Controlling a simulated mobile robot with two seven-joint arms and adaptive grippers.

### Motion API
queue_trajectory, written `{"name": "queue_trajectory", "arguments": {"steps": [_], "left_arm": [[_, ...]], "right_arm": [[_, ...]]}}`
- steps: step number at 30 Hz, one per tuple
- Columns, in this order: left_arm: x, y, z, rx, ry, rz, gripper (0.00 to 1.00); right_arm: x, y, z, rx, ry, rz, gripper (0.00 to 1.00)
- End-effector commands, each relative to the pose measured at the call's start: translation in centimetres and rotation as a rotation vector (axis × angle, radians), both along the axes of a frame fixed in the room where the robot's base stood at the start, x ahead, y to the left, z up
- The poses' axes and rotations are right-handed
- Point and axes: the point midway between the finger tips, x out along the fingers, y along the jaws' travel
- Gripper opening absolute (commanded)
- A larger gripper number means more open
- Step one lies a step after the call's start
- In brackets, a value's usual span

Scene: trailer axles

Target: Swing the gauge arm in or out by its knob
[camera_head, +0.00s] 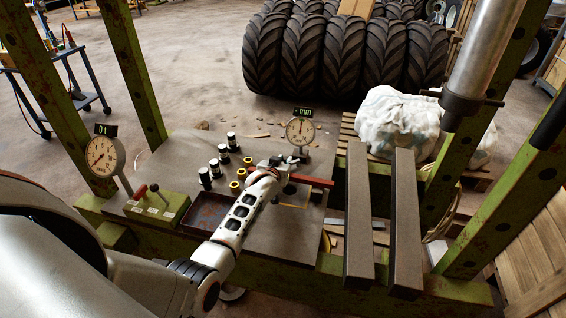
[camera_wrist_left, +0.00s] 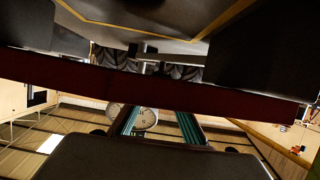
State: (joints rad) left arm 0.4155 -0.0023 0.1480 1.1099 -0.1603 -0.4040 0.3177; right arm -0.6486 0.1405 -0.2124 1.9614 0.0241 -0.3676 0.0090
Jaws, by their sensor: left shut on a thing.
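The mm dial gauge (camera_head: 300,131) stands at the far edge of the bench plate. A red bar (camera_head: 315,182), which looks like the gauge arm, points right just in front of it. My left gripper (camera_head: 282,166) is at the bar's left end and is shut. The knob is hidden, apparently between the fingers. In the left wrist view a dark red bar (camera_wrist_left: 150,98) crosses the picture close to the camera, with a dial (camera_wrist_left: 147,118) beyond it. My right gripper is not in view.
Several black-and-white cylinders (camera_head: 223,153) and yellow-rimmed rings stand left of my wrist, near a dark red tray (camera_head: 208,211). A second dial (camera_head: 102,156) and a lever box (camera_head: 158,206) are at left. Two steel beams (camera_head: 359,218) and a press cylinder (camera_head: 482,50) are at right.

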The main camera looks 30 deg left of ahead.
Motion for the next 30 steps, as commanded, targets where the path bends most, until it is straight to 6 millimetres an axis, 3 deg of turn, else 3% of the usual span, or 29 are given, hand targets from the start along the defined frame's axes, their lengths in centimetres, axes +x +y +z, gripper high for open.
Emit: {"name": "queue_trajectory", "arguments": {"steps": [22, 23, 24, 30], "left_arm": [[0.14, -0.45, 0.08, -0.004, -0.003, 0.027, 0.0], [0.14, -0.46, 0.07, -0.004, -0.003, 0.027, 0.24], [0.13, -0.45, 0.07, -0.004, -0.003, 0.027, 0.33], [0.11, -0.32, 0.05, -0.003, -0.002, 0.028, 0.33]], "right_arm": [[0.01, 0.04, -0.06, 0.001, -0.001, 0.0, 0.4], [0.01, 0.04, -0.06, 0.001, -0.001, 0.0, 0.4], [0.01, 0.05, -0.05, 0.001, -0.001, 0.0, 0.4], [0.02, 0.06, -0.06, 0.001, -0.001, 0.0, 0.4]]}}
